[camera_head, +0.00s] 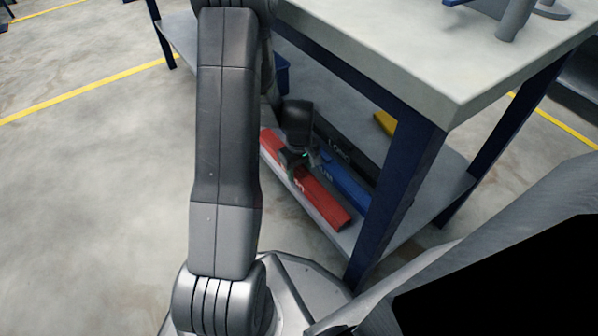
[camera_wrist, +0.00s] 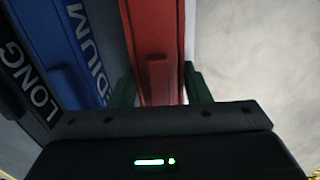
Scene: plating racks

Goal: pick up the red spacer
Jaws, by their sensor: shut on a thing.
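The red spacer (camera_head: 318,199) is a long red bar on the lower shelf of the table, nearest the shelf's front edge. My gripper (camera_head: 297,160) reaches in under the tabletop and is over the bar's middle part. In the wrist view the red spacer (camera_wrist: 155,50) runs between my gripper's two green fingers (camera_wrist: 160,88), which are shut on it. Whether the bar touches the shelf or is lifted off it, I cannot tell. Part of the bar is hidden behind my gripper in the head view.
A blue bar marked MEDIUM (camera_wrist: 75,45) lies beside the red one, and a black bar marked LONG (camera_wrist: 22,85) is beyond it. A yellow block (camera_head: 385,123) lies farther back. A dark blue table leg (camera_head: 398,205) and the tabletop (camera_head: 440,60) are close by.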

